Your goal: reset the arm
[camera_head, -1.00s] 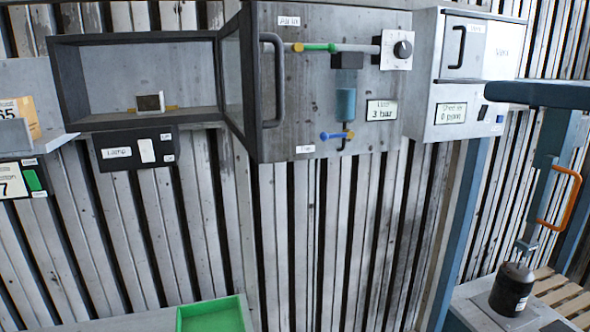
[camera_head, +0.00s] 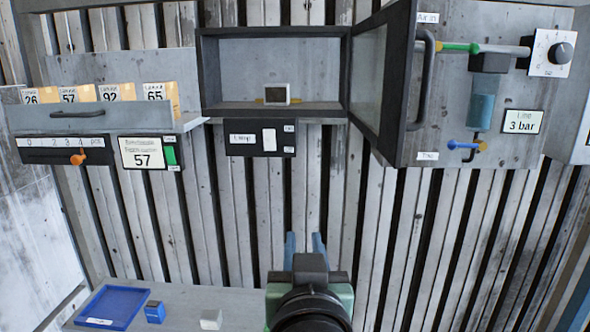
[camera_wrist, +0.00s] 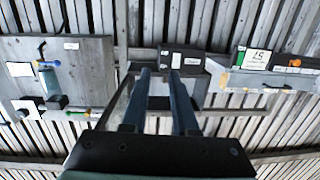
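My gripper (camera_head: 305,243) points up and away at the bottom middle of the head view. Its two blue fingers stand apart with nothing between them. In the wrist view the fingers (camera_wrist: 160,95) also show a clear gap, with the slatted wall and wall units beyond. My gripper touches nothing that I can see. It is below the open dark cabinet (camera_head: 275,31) and above the grey bench (camera_head: 235,310).
The cabinet's glazed door (camera_head: 382,80) stands open to the right, beside the air-line panel (camera_head: 520,90). A drawer with numbered cards (camera_head: 90,117) is at left. A blue tray (camera_head: 112,305), a blue block (camera_head: 155,312) and a white block (camera_head: 211,319) lie on the bench.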

